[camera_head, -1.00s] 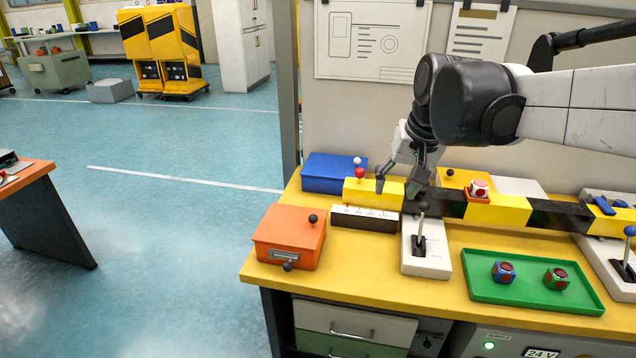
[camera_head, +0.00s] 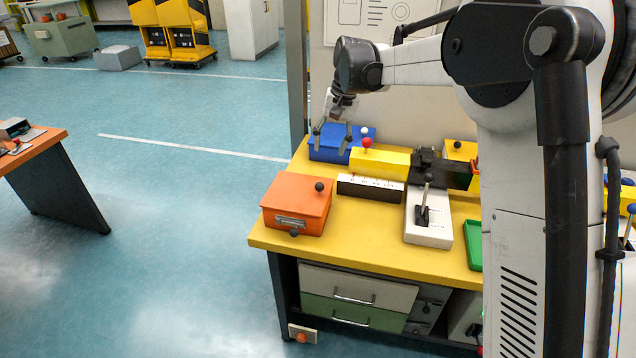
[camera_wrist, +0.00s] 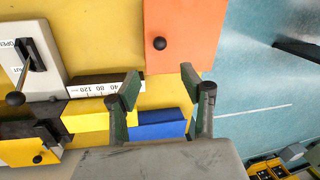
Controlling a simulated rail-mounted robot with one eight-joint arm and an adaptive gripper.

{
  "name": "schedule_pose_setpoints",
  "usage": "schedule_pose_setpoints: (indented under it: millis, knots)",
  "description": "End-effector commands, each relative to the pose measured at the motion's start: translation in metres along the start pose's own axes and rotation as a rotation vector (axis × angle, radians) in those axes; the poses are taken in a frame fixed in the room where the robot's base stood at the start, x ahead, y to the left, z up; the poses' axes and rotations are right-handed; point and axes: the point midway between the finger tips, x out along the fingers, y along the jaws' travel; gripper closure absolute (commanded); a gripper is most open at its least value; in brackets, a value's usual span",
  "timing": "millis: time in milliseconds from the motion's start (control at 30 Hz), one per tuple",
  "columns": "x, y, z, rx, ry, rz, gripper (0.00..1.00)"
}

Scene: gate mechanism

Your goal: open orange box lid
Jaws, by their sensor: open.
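The orange box (camera_head: 296,205) sits at the near left corner of the yellow table. Its lid is closed and has a dark round knob (camera_head: 319,187) on top. Another dark knob (camera_head: 293,233) shows at its front, by a metal label. In the wrist view the orange lid (camera_wrist: 190,32) and its knob (camera_wrist: 159,43) lie beyond the fingertips. My gripper (camera_head: 331,148) is open and empty, above the blue box at the back left and apart from the orange box. Its open fingers also show in the wrist view (camera_wrist: 160,80).
Behind the orange box are the blue box (camera_head: 325,146) and a yellow block (camera_head: 380,163) with a red-knobbed lever. A white scale block (camera_head: 370,187) and a lever switch (camera_head: 428,222) stand to the right. My arm hides the table's right part.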

Motion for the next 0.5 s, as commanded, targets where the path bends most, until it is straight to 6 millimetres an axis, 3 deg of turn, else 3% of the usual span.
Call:
schedule_pose_setpoints:
  millis: [167,500]
  knots:
    - [0.015,-0.001,-0.001,0.0,-0.002,0.0,0.58]
    - [0.076,0.0,-0.001,0.0,-0.001,0.0,0.58]
